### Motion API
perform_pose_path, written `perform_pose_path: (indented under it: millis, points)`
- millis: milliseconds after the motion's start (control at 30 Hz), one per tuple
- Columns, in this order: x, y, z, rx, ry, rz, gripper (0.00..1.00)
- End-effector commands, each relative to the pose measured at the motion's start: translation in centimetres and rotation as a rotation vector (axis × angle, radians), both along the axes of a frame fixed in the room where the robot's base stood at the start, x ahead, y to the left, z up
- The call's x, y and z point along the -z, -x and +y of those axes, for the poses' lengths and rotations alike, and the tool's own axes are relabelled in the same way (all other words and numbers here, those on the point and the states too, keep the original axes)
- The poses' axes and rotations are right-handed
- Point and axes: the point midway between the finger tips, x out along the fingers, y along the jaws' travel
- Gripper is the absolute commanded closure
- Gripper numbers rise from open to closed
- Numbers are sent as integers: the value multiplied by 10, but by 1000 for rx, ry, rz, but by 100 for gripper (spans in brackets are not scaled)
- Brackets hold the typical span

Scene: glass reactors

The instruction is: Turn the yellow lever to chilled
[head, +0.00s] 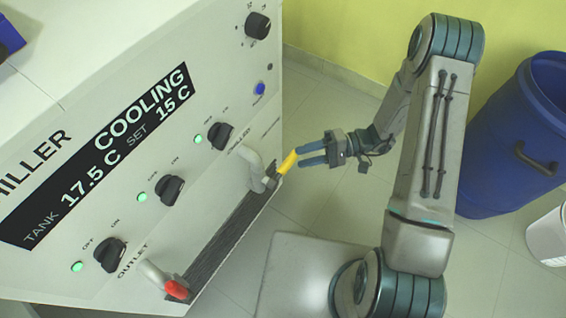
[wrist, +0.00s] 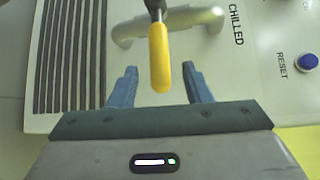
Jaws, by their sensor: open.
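The yellow lever (head: 287,163) sticks out from the pipe fitting at the lower right of the chiller's front panel. In the wrist view the yellow lever (wrist: 159,58) points down the picture toward my gripper, its end near the level of the fingertips. The label CHILLED (wrist: 236,25) is printed to the right of the pipe. My gripper (head: 301,155) is at the lever; in the wrist view its two blue fingers (wrist: 158,78) are apart, one on each side of the lever, with gaps visible. The lever's mount is partly cut off at the top of the wrist view.
The chiller (head: 215,60) has several black knobs with green lights, and a display reading COOLING. A red-handled outlet valve (head: 176,289) sits lower left. A blue RESET button (wrist: 309,62) is to the right. A blue barrel (head: 510,140) and white bin (head: 547,238) stand at right.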

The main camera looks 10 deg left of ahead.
Motion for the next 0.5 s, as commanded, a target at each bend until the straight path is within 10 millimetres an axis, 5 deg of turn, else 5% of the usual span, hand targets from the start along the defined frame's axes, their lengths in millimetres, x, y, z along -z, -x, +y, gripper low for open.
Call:
perform_pose_path:
  millis: [200,500]
  points:
    - [8,17,38,-3,1,1,56]
    - [9,26,59,0,2,0,56]
